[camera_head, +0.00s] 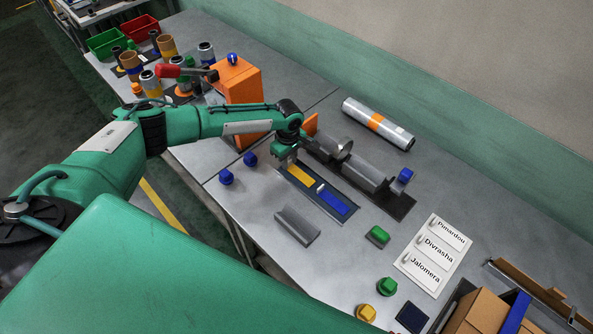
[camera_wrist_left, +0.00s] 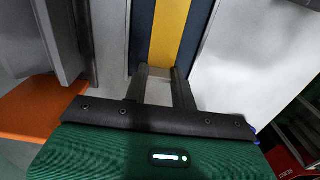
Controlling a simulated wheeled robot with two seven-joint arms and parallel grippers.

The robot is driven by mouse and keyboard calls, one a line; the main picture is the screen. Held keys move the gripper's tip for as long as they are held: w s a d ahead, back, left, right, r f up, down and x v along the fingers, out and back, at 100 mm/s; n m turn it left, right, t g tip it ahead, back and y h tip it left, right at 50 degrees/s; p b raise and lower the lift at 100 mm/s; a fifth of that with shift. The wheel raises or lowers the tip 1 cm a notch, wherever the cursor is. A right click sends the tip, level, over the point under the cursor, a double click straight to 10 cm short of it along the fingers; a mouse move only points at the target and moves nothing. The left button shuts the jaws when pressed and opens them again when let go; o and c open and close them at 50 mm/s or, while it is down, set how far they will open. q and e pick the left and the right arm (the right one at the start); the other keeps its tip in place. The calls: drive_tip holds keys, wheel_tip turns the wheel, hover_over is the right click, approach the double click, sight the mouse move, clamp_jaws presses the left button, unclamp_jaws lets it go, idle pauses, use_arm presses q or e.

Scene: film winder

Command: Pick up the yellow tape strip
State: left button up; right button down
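The yellow tape strip (camera_head: 301,174) lies flat in a dark shallow tray (camera_head: 337,213), in line with a blue strip (camera_head: 334,202). My left gripper (camera_head: 288,161) points down at the far-left end of this tray, close to the yellow strip's end. In the left wrist view the yellow strip (camera_wrist_left: 170,30) runs away from the fingertips. My left gripper (camera_wrist_left: 161,72) is open there, its two fingers apart, with their tips by the strip's near end. I cannot tell whether they touch it. My right gripper is not in view.
A dark winder base (camera_head: 400,206) with grey rollers runs beside the tray. A film roll (camera_head: 378,124) lies behind it. An orange box (camera_head: 238,82) stands back left. A grey angled block (camera_head: 297,226) and blue knobs (camera_head: 226,177) sit in front. A label card (camera_head: 433,254) lies right.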

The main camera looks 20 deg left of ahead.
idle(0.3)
use_arm(q)
drive_tip(key=shift+r, duration=0.1)
drive_tip(key=shift+r, duration=0.25)
wheel_tip(320, 180, up, 19)
drive_tip(key=b, duration=0.4)
drive_tip(key=shift+r, duration=0.2)
drive_tip(key=shift+o, duration=0.8)
